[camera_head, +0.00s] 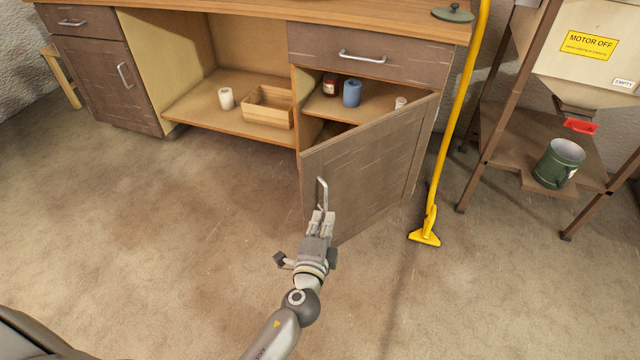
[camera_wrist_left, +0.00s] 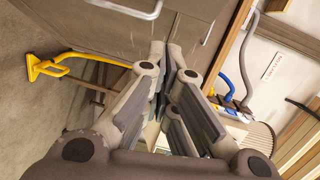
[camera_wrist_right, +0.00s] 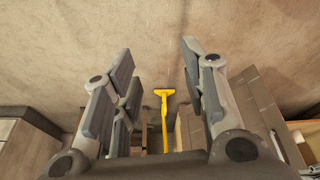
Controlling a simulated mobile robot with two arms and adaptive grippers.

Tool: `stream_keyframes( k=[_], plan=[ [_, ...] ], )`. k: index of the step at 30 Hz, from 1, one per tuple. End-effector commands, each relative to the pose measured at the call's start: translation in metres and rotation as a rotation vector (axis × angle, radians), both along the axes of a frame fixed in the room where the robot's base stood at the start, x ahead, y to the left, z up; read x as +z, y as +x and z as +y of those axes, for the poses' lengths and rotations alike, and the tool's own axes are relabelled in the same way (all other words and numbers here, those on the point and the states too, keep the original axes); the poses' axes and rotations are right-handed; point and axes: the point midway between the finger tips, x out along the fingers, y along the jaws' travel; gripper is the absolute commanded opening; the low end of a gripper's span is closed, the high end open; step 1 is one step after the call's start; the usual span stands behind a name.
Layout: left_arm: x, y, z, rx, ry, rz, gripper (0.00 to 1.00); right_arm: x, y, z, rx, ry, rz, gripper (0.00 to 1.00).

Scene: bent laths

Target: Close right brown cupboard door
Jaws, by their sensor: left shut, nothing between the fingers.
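The right brown cupboard door (camera_head: 375,165) stands partly open, swung out from the cabinet on its right side. Its metal handle (camera_head: 323,193) is near the free left edge and also shows in the left wrist view (camera_wrist_left: 128,9). My left gripper (camera_head: 321,217) is shut and empty, just at the lower end of the handle; I cannot tell whether it touches. In the left wrist view its fingertips (camera_wrist_left: 168,62) are together in front of the door face. My right gripper (camera_wrist_right: 157,62) is open and empty, seen only in its wrist view.
Inside the cupboard are a blue cup (camera_head: 352,93) and a dark red jar (camera_head: 330,84). A yellow pole tool (camera_head: 437,165) stands right of the door. A dark stand with a green mug (camera_head: 558,163) is farther right. The floor (camera_head: 170,250) at left is clear.

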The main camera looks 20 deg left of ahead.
Motion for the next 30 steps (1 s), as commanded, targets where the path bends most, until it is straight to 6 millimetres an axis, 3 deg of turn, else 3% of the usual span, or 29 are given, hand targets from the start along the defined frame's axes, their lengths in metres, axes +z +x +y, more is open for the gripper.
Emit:
stream_keyframes(
  k=[4,9,14,24,30],
  plan=[
    [0.028,0.005,0.001,0.011,0.069,-0.091,0.0,0.015,-0.007,-0.001,-0.001,0.001,-0.014,0.4],
    [0.041,0.014,0.003,0.016,0.091,-0.118,0.0,0.024,-0.01,-0.002,-0.002,0.0,-0.016,0.4],
    [0.042,0.038,0.007,0.017,0.09,-0.117,0.0,0.026,-0.009,-0.002,-0.002,0.0,-0.016,0.4],
    [0.04,0.107,0.016,0.016,0.089,-0.116,0.0,0.023,-0.009,-0.002,-0.002,0.0,-0.016,0.4],
    [0.04,0.123,0.039,0.016,0.09,-0.114,0.0,0.025,-0.009,-0.002,-0.001,0.0,-0.016,0.4]
  ],
)
